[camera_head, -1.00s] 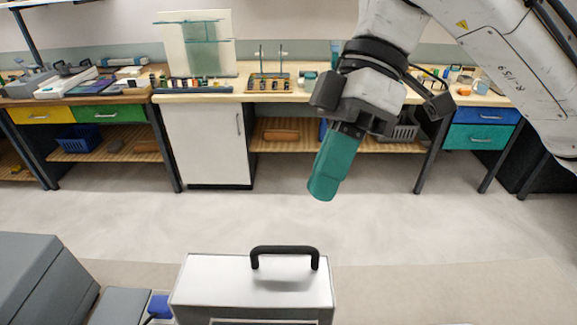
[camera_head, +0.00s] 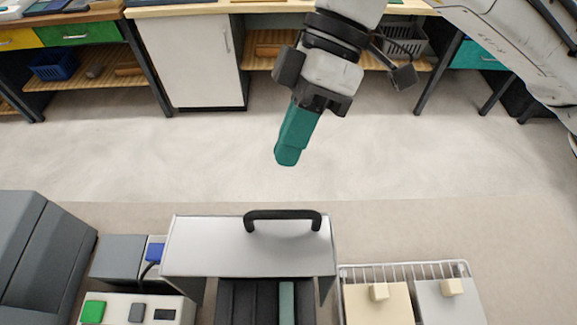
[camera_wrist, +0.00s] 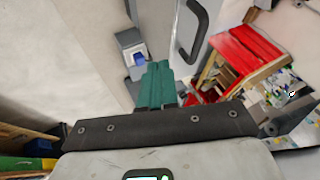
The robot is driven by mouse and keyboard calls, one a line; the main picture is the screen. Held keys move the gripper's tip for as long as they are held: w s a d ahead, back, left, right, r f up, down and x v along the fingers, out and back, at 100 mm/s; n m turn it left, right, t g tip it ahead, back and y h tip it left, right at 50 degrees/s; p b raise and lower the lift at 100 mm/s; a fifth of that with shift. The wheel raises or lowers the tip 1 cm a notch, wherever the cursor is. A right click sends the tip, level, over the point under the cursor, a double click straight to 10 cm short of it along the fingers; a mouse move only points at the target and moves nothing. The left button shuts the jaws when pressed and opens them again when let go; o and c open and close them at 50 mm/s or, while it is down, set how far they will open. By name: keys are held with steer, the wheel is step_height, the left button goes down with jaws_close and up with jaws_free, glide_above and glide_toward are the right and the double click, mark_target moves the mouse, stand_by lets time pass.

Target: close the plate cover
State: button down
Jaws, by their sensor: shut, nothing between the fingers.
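The plate cover (camera_head: 250,258) is a pale grey lid with a black bar handle (camera_head: 283,215) on its upper edge, at the lower middle of the head view. It stands raised, and a dark slotted inside (camera_head: 255,300) with a teal strip shows below it. In the wrist view the handle (camera_wrist: 190,30) is at the top, beside the gripper tips. My gripper (camera_head: 286,155) has teal fingers pointing down, shut and empty. It appears above and beyond the handle in the head view, apart from it. The fingers also show in the wrist view (camera_wrist: 157,82).
A wire rack (camera_head: 400,270) with cream and grey blocks stands right of the cover. A box with a green button (camera_head: 93,311) and a dark grey machine (camera_head: 35,250) stand left. Open floor lies beyond, before a workbench. A red wooden structure (camera_wrist: 240,55) shows in the wrist view.

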steer(key=shift+s+a+f+p, duration=0.1)
steer(key=shift+s+f+p, duration=0.1)
steer(key=shift+s, duration=0.55)
steer(key=shift+s+a+f+p, duration=0.1)
steer(key=shift+s+f+p, duration=0.15)
steer(key=shift+s, duration=0.55)
steer(key=shift+s+a+f+p, duration=0.1)
steer(key=shift+s+f+p, duration=0.1)
steer(key=shift+s, duration=0.55)
